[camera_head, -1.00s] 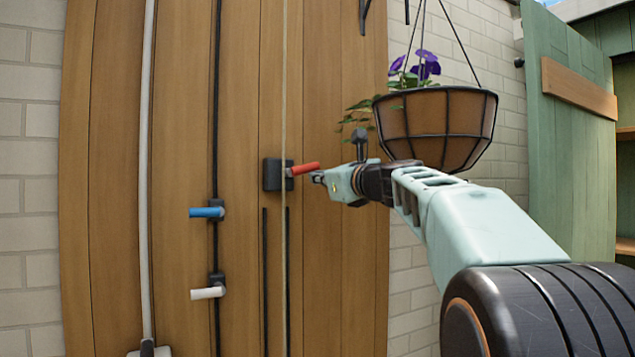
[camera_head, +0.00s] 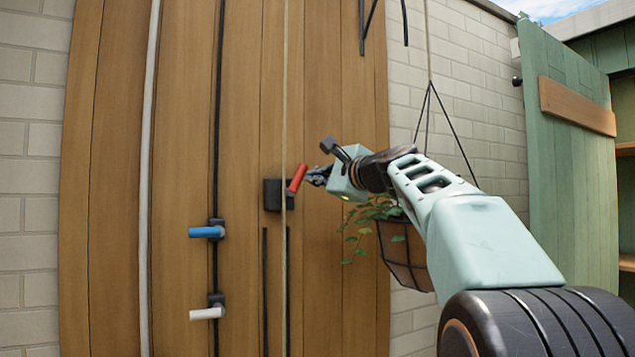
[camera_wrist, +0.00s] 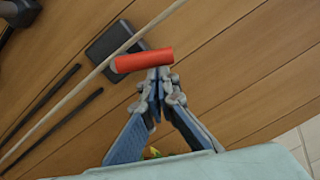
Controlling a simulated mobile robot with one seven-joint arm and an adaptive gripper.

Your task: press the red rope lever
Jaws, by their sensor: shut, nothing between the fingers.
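The red rope lever (camera_head: 298,178) sits on a dark block (camera_head: 273,195) on the wooden panel, with a pale rope running up past it. The lever tilts steeply up to the right in the head view. My gripper (camera_head: 312,177) is just right of the lever, its tips at or very near it. In the wrist view the red lever (camera_wrist: 143,60) lies across the fingertips of my gripper (camera_wrist: 160,76). The fingers are shut together with nothing between them. I cannot tell for certain whether the tips touch the lever.
A blue lever (camera_head: 207,232) and a white lever (camera_head: 207,313) are lower left on the panel. A hanging basket (camera_head: 400,255) with trailing leaves is partly hidden behind my arm. A green door (camera_head: 570,150) stands open at the right.

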